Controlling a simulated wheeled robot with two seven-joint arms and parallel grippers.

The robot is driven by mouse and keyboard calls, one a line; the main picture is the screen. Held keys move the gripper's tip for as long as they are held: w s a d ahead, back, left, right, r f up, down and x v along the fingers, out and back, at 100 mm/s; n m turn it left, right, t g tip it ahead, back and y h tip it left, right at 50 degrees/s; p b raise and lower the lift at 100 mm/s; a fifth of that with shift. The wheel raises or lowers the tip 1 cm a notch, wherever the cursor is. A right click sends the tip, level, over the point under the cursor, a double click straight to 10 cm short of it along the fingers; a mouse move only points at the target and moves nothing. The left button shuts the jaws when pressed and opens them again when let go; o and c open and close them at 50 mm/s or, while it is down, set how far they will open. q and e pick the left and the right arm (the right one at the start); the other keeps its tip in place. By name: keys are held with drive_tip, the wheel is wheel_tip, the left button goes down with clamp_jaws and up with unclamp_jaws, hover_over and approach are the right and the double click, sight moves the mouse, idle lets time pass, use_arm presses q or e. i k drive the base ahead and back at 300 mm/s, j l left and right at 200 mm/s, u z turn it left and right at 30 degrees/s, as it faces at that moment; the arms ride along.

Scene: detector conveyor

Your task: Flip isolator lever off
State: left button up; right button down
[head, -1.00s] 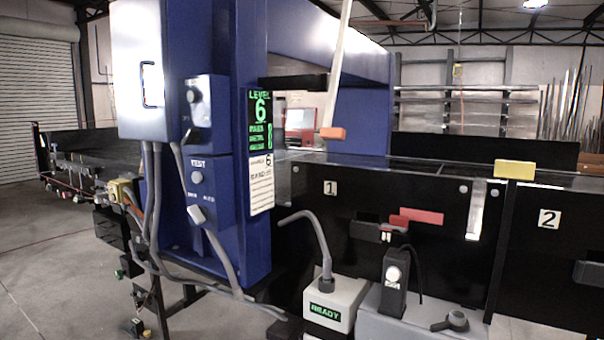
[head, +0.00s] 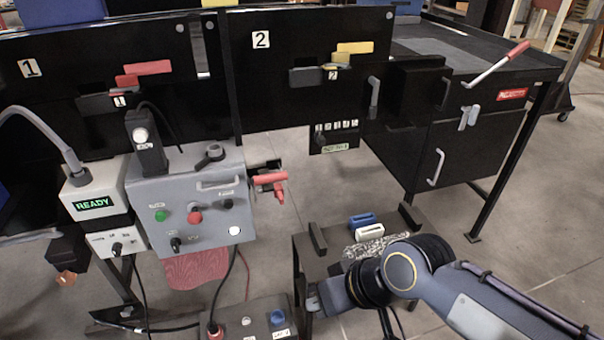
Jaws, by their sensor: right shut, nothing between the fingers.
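A red lever-like handle (head: 270,180) sticks out from the right side of the grey control box (head: 185,205). A second lever, pale with a red grip (head: 515,52), slants up at the far right on the black bench, above a red label (head: 511,94). I cannot tell from the markings which is the isolator lever. My right arm comes in from the lower right. Its gripper (head: 316,298) is low in the middle, below and right of the control box, shut and apart from both levers; its fingertips are small and partly hidden. My left gripper is not in view.
A low stand (head: 320,255) with upright posts and blue and white blocks (head: 368,228) is close to my right arm. A grey READY unit (head: 95,200) stands left of the control box. Black conveyor panels run behind. Open floor lies to the right.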

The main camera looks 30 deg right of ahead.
sight(282, 176)
drive_tip(key=z, duration=0.85)
